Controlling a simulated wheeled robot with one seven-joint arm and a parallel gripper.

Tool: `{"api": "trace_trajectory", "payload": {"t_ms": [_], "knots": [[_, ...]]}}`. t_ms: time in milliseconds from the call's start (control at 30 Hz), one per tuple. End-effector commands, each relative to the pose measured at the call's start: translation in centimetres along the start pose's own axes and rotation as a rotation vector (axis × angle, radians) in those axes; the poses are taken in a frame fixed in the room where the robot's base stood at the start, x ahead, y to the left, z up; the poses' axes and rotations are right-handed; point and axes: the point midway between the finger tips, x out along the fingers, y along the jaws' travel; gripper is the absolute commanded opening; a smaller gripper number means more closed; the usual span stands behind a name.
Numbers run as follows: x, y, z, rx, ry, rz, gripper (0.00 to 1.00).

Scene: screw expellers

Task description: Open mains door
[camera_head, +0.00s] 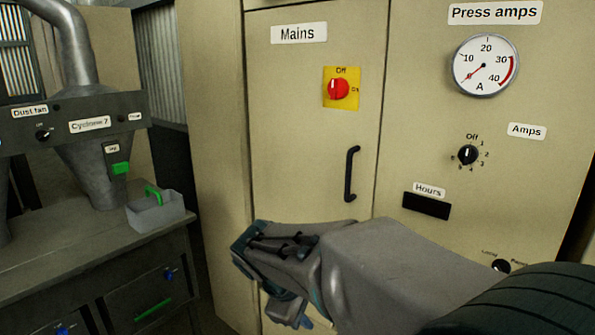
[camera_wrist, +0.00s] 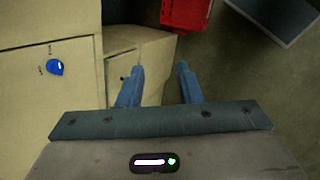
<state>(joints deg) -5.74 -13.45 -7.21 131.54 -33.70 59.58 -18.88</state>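The mains door (camera_head: 310,150) is a beige cabinet panel with a "Mains" label, and it looks shut. It has a black vertical bar handle (camera_head: 351,174) near its right edge. A red rotary switch (camera_head: 338,89) on a yellow plate sits on its upper part. My arm crosses the lower part of the door in the head view, below the handle and not touching it. In the wrist view my gripper (camera_wrist: 159,80) has two blue fingers standing apart with nothing between them. It faces down past the cabinet, and the handle is not in that view.
The panel on the right carries a press amps gauge (camera_head: 485,65) and an amps knob (camera_head: 467,154). A bench (camera_head: 110,240) with a grey box (camera_head: 155,212) stands on the left. A red crate (camera_wrist: 186,14) and dark floor (camera_wrist: 235,75) show in the wrist view.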

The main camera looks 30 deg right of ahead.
Motion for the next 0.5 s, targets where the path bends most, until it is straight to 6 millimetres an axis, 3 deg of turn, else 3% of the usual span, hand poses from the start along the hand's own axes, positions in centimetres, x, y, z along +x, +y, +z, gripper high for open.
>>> {"api": "trace_trajectory", "payload": {"t_ms": [33, 167, 300, 500], "knots": [[0.0, 2.5, -0.3, -0.114, -0.066, 0.065, 0.32], [-0.5, 9.0, -0.9, -0.405, -0.263, 0.237, 0.32], [-2.2, 15.7, -2.4, -0.685, -0.509, 0.402, 0.32], [-5.4, 21.8, -5.3, -0.949, -0.813, 0.56, 0.32]]}}
